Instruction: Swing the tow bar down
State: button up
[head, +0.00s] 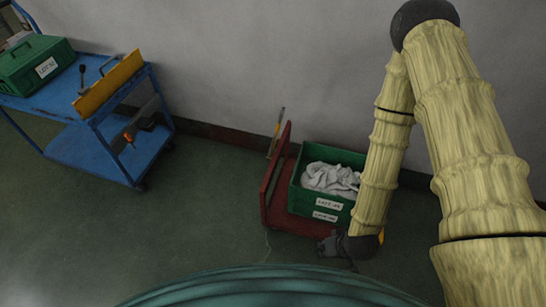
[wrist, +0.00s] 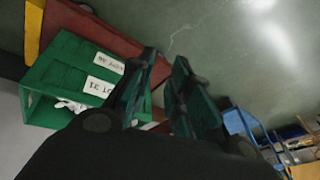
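A low red cart (head: 276,190) stands by the wall in the head view, with a tall red end panel on its left. A thin yellow upright bar (head: 276,132) with a dark tip rises behind that panel; I cannot tell for sure whether it is the tow bar. My gripper (head: 329,243) is low at the cart's front right side, beside the green bin. In the wrist view its two dark fingers (wrist: 165,60) are apart with nothing visibly held between them. The red cart (wrist: 105,25) shows beyond them. The arm hides the cart's right end.
A green bin (head: 299,193) of white cloth sits on the red cart. A blue trolley (head: 88,120) at the left carries a green box (head: 30,66) and a yellow panel (head: 105,84). The floor between trolley and cart is clear.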

jog(key=w+a+f+n+t+y+b, duration=0.1)
jog(key=w+a+f+t+b, duration=0.1)
jog(key=w+b, duration=0.3)
jog(key=w+a+f+t+y+b, duration=0.1)
jog(key=w+a+f+b, duration=0.2)
jog(key=w, duration=0.4)
jog(key=n+t+y+b, duration=0.5)
jog(key=t+y+b, duration=0.25)
jog(key=b, duration=1.05)
send_near(271, 150)
jog(key=x, duration=0.3)
jog(key=b+x, duration=0.1)
jog(key=x, duration=0.3)
jog(key=b+x, duration=0.1)
jog(key=x, duration=0.2)
jog(key=shift+w+a+f, duration=0.1)
jog(key=shift+w+f, duration=0.15)
jog(key=shift+w, duration=0.1)
grip_shut()
